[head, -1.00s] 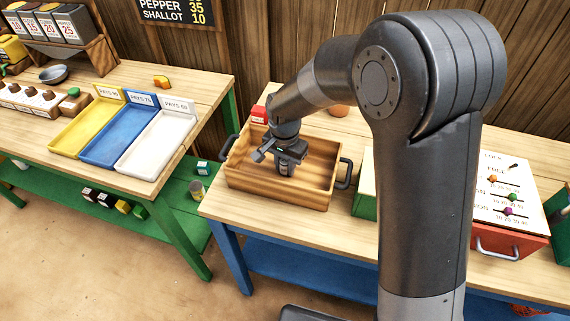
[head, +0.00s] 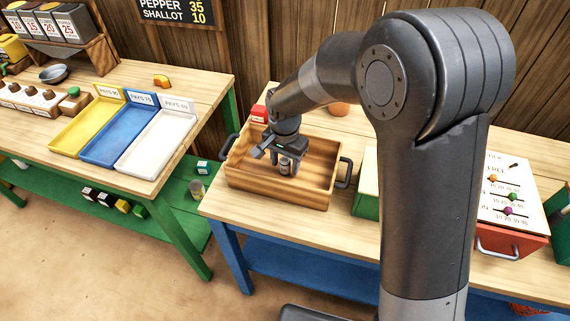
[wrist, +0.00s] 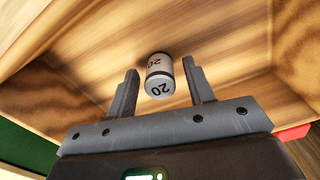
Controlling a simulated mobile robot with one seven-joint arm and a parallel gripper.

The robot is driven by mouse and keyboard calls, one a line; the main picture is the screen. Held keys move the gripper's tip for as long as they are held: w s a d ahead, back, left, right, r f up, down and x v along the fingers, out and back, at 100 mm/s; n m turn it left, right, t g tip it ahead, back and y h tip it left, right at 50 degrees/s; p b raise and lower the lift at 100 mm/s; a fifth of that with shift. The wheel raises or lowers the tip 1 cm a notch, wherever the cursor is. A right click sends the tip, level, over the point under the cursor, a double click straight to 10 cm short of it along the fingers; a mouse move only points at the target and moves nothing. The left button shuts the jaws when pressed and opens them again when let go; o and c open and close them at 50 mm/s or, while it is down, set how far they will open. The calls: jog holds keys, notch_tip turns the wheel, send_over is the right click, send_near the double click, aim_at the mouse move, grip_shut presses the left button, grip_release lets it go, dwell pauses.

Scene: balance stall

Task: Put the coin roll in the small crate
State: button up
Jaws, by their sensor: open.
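A short pale cylinder with dark bands and the number 20, which looks like the coin roll (wrist: 159,76), is inside the wooden crate (head: 262,197). In the head view the roll (head: 285,168) appears upright on the crate floor, right under my gripper (head: 287,157). The crate is low, open-topped, with a dark handle at each end. In the wrist view my gripper (wrist: 166,82) is open, a finger on each side of the roll's near end, with a gap on both sides. The roll extends beyond the fingertips.
A red box (head: 258,114) stands behind the crate. A green box (head: 366,185) stands to its right, partly behind my arm. A red-fronted box with sliders (head: 508,205) is farther right. Yellow, blue and white trays (head: 155,145) lie on the left table.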

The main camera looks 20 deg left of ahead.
aim_at(286, 160)
notch_tip(286, 160, up, 10)
jog(key=shift+f, duration=0.1)
jog(key=shift+r, duration=0.6)
jog(key=shift+d, duration=0.1)
jog(key=s+d+r+n+t, duration=0.1)
jog(key=s+d+r, duration=0.1)
jog(key=d+r, duration=0.5)
jog(key=s+d+r+t, duration=0.2)
jog(key=s+d+r, duration=0.1)
jog(key=d, duration=0.8)
jog(key=s+d+n+t, duration=0.1)
jog(key=s+d+t, duration=0.1)
jog(key=s+d, duration=1)
jog(key=shift+d+r+n+t, duration=0.3)
jog(key=shift+d+r, duration=0.05)
jog(key=shift+d, duration=0.05)
